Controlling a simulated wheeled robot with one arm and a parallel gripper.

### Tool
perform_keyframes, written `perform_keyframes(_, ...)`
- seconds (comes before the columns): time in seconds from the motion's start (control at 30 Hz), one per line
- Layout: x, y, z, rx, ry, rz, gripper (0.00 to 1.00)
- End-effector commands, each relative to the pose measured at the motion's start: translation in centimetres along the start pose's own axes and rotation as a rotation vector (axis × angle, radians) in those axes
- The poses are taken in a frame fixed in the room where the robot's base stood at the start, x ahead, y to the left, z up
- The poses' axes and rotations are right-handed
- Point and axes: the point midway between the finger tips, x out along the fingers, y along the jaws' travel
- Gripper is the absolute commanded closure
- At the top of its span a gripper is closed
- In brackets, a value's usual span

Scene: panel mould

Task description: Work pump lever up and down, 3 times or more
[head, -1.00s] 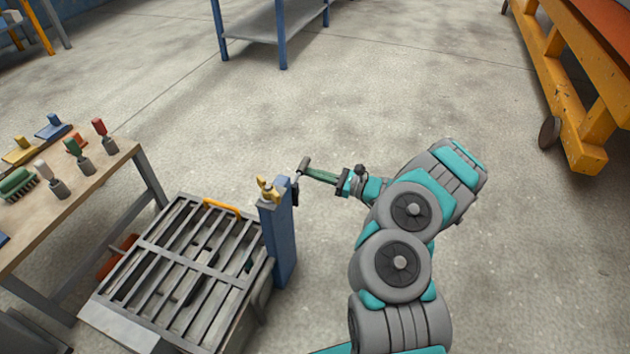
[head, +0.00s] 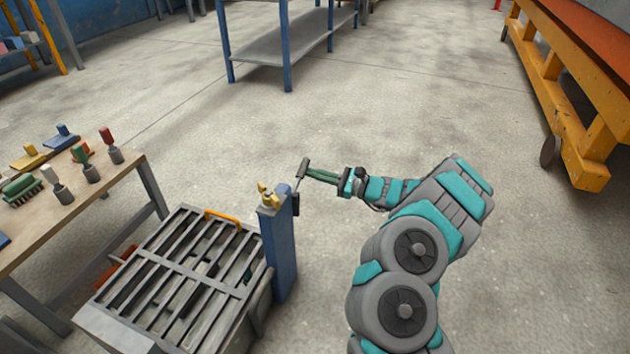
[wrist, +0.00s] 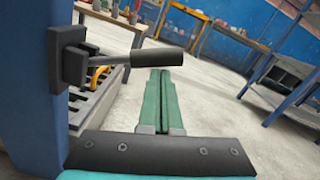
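The pump lever is a thin grey rod with a dark cylindrical grip (head: 303,168). It juts from a dark bracket on the side of the blue post (head: 280,250). In the wrist view the lever grip (wrist: 157,57) lies crosswise at the tips of my green fingers. My gripper (head: 310,173) reaches in from the right at the grip. In the wrist view my gripper (wrist: 160,72) has its fingers together, with only a thin line between them. The grip is at or just past the fingertips, not visibly between them; I cannot tell whether they touch.
A slatted grey mould frame (head: 190,250) with a yellow handle stands left of the post. A wooden workbench (head: 90,205) with brushes and tools is further left. A blue shelf rack (head: 285,45) is behind, and a yellow trolley (head: 570,110) at right. Floor between is clear.

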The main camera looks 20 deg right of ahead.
Motion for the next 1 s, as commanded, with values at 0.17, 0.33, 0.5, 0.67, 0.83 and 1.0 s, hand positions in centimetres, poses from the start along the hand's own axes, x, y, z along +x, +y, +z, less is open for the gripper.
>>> perform_keyframes(0.17,0.0,-0.1,0.6,0.001,0.001,0.0,1.0)
perform_keyframes(0.33,0.0,-0.2,0.8,0.001,0.002,-0.001,1.0)
perform_keyframes(0.5,0.0,-0.2,0.8,0.002,0.002,-0.001,1.0)
perform_keyframes(0.67,0.0,-0.2,0.8,0.002,0.002,-0.001,1.0)
perform_keyframes(0.83,-0.1,-0.1,0.5,0.002,0.002,-0.001,1.0)
perform_keyframes(1.0,-1.0,0.5,-1.2,0.003,0.003,-0.002,1.0)
